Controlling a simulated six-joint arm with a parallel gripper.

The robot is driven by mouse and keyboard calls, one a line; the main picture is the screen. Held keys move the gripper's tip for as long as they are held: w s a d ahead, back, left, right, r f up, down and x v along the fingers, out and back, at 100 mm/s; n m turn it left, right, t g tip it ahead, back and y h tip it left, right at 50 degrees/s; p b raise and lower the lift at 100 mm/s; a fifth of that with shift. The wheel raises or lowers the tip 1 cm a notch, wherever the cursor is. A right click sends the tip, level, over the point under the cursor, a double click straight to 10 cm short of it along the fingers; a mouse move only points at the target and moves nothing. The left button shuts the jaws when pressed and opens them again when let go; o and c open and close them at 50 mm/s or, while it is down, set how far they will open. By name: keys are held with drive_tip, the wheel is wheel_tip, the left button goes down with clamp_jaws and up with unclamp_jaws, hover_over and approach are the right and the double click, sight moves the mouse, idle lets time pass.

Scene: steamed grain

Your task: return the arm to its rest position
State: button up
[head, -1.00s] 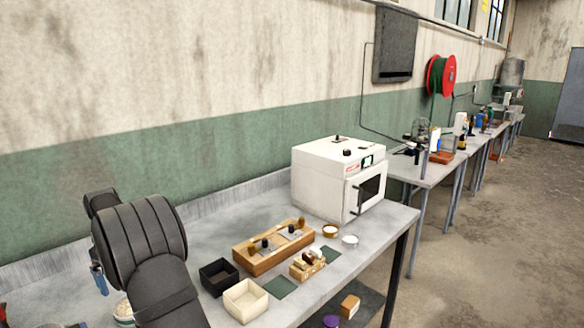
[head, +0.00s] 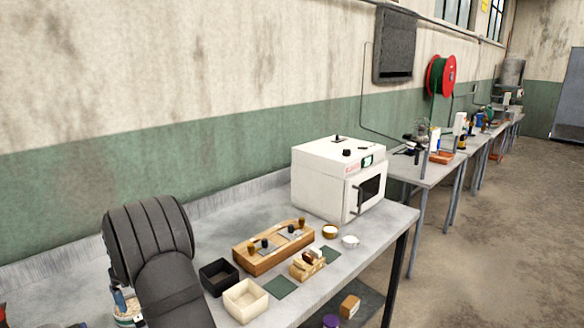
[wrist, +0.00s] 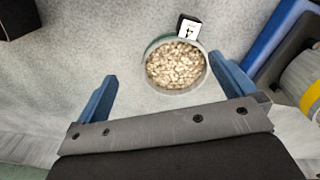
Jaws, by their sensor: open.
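My gripper (wrist: 163,70) is open, with its two blue fingers apart and nothing held between them. In the wrist view a round bowl of pale grain (wrist: 176,68) lies beyond and between the fingertips, apart from them as far as I can tell. In the head view my dark arm stands at the lower left over the bench, and one blue finger shows beside it. The grain bowl is mostly hidden behind the arm there.
On the bench (head: 345,262) stand a black box (head: 219,277), a cream box (head: 246,299), a wooden holder (head: 271,247), small dishes and a white oven (head: 330,178). In the wrist view a small black-and-white block (wrist: 188,27) touches or nearly touches the bowl.

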drive_tip(key=w+d+r, duration=0.1)
drive_tip(key=d+r, duration=0.4)
drive_tip(key=d, duration=0.3)
drive_tip(key=s+a+r, duration=1.1)
drive_tip(key=s+a, duration=0.1)
drive_tip(key=s, duration=0.3)
drive_tip(key=s+a+f, duration=0.1)
drive_tip(key=a+f, duration=0.1)
drive_tip(key=a, duration=0.1)
drive_tip(key=s+a+f, duration=0.2)
drive_tip(key=a+f, duration=0.1)
drive_tip(key=s+a+f, duration=0.2)
drive_tip(key=a, duration=0.2)
drive_tip(key=shift+s+f, duration=0.2)
drive_tip(key=shift+f, duration=0.85)
drive_tip(key=shift+r, duration=0.35)
drive_tip(key=w+d+r, duration=0.6)
drive_tip(key=d+r, duration=0.2)
drive_tip(key=d, duration=0.2)
drive_tip(key=w+d+f, duration=0.3)
drive_tip(key=w, duration=0.1)
drive_tip(key=shift+w, duration=0.2)
